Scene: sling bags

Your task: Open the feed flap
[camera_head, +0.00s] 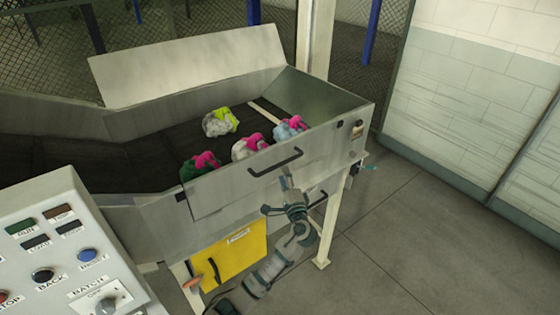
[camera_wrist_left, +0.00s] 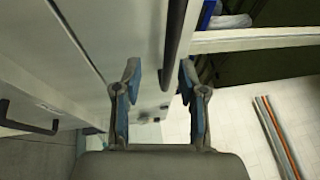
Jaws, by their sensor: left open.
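The feed flap (camera_head: 225,190) is a grey metal panel in the front wall of the hopper, standing shut and upright. Its dark bar handle (camera_head: 275,162) sits near its upper edge; in the left wrist view the handle (camera_wrist_left: 174,45) runs between the fingers in the picture, nearer the right one. My left gripper (camera_head: 287,182) is open just below and in front of the handle; its fingers (camera_wrist_left: 160,72) are not closed on it. I cannot tell whether they touch it. My right gripper is not in view.
Several colourful bundled bags, one white and yellow (camera_head: 220,122), lie on the dark belt (camera_head: 90,160) behind the flap. A yellow door (camera_head: 232,258) is below. A control panel (camera_head: 60,235) stands at lower left. The floor (camera_head: 400,250) at right is clear.

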